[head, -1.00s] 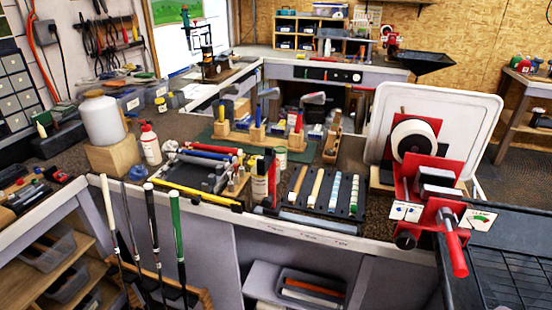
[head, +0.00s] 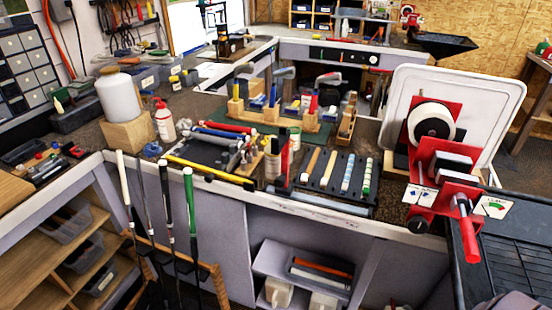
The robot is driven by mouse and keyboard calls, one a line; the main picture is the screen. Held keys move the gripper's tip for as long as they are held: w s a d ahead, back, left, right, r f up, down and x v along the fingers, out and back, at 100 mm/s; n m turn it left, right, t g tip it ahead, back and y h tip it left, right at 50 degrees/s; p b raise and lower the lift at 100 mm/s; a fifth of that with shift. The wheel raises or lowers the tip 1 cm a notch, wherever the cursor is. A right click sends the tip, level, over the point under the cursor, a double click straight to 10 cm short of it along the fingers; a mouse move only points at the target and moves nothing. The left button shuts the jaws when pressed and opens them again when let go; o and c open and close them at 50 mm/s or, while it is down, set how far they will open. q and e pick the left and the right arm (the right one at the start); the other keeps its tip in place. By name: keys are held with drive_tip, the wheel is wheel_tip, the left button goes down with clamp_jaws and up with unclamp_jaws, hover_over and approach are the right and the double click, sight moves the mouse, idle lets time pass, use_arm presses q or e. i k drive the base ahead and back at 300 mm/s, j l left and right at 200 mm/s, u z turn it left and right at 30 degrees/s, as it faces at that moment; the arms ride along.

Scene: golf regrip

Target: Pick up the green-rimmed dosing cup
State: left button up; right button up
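A small pale cup with a green rim (head: 294,138) stands on the workbench in the head view, right of the middle. It is behind the dark-labelled bottle (head: 272,160) and the upright red and black tool beside it, which partly hide it. It is small in the picture, so its contents cannot be told. Neither of my grippers shows in the head view.
A dark tray of grips (head: 335,190) lies right of the cup. Red clamp machine (head: 445,170) stands further right. A row of golf clubs (head: 165,215) leans at the bench front. A white jug (head: 118,97) and red-capped bottle (head: 165,122) stand left.

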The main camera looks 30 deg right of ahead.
sight(294, 139)
drive_tip(key=i, duration=0.4)
drive_tip(key=i+z, duration=0.1)
drive_tip(key=z, duration=0.35)
drive_tip(key=i+z, duration=0.1)
drive_tip(key=z, duration=0.3)
drive_tip(key=j+z, duration=0.1)
drive_tip(key=z, duration=0.35)
drive_tip(key=i, duration=0.05)
